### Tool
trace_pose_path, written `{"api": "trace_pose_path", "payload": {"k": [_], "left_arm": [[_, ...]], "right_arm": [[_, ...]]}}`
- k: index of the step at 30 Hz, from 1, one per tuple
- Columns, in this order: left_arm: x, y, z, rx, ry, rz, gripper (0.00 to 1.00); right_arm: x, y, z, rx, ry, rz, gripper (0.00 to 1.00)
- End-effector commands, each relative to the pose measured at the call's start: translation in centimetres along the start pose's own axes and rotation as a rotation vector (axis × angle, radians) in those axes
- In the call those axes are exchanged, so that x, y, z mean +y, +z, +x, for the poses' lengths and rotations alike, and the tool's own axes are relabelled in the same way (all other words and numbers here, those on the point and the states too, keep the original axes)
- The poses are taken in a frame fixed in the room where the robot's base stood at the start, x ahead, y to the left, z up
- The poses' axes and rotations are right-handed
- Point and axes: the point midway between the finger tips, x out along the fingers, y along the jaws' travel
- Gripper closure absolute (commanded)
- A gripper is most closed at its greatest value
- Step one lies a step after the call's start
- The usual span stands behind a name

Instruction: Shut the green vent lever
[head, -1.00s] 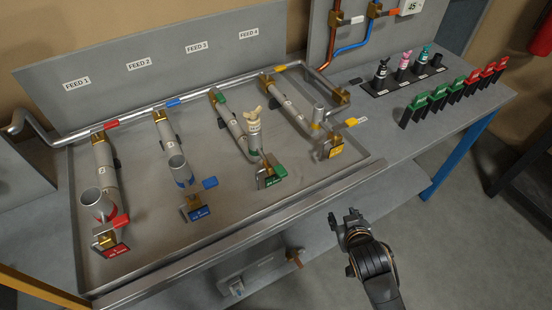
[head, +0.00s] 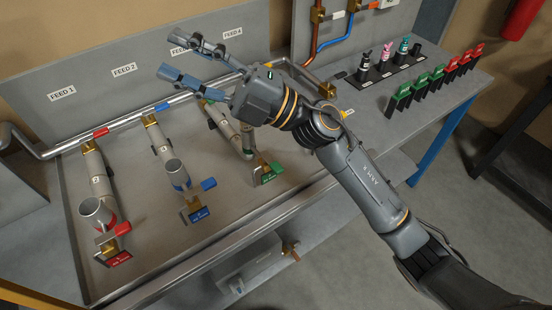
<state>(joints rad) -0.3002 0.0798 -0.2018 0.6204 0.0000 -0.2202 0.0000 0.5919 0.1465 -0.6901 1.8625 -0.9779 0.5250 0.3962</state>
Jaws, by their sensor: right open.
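A green lever (head: 277,168) sits at the front end of the third feed line, by a brass fitting and a green tag (head: 267,177). It sticks out to the right of the fitting. The grey coil tube (head: 222,122) of that line runs back from it and is partly covered by my right arm. My right gripper (head: 166,55) is open and empty, raised in front of the back panel, up and left of the front green lever. My left gripper is out of view.
Red (head: 119,225) and blue (head: 208,184) levers stand on the neighbouring lines to the left, by open grey cups. My right arm hides most of the fourth line. Bottles (head: 386,52) and green and red clips stand at the right.

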Motion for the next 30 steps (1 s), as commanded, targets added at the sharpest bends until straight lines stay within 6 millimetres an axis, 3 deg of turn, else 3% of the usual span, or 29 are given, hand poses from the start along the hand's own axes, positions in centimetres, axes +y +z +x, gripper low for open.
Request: {"api": "trace_pose_path", "payload": {"k": [2,5,8,11,15,19,24,30], "left_arm": [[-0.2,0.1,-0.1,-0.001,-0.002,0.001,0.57],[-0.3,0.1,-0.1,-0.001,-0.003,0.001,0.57],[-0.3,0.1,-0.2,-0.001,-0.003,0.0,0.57],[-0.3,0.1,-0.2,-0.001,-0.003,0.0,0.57],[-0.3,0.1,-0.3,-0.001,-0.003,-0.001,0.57],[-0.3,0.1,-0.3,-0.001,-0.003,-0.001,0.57],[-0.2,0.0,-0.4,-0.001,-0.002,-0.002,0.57],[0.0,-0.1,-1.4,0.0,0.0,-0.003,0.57]], "right_arm": [[-2.4,-3.1,1.7,0.206,-0.191,-0.103,0.57],[-6.4,-5.5,1.2,0.426,-0.468,-0.211,0.57],[-9.9,-5.5,-1.6,0.592,-0.788,-0.306,0.57],[-11.5,-3.4,-5.8,0.695,-1.139,-0.381,0.57],[-9.9,0.9,-11.6,0.719,-1.593,-0.438,0.57],[-6.7,3.8,-15.1,0.673,-1.883,-0.45,0.57],[-4.7,5.0,-16.8,0.632,-2.032,-0.443,0.57],[-6.4,5.1,-18.0,0.633,-2.037,-0.438,0.57]]}}
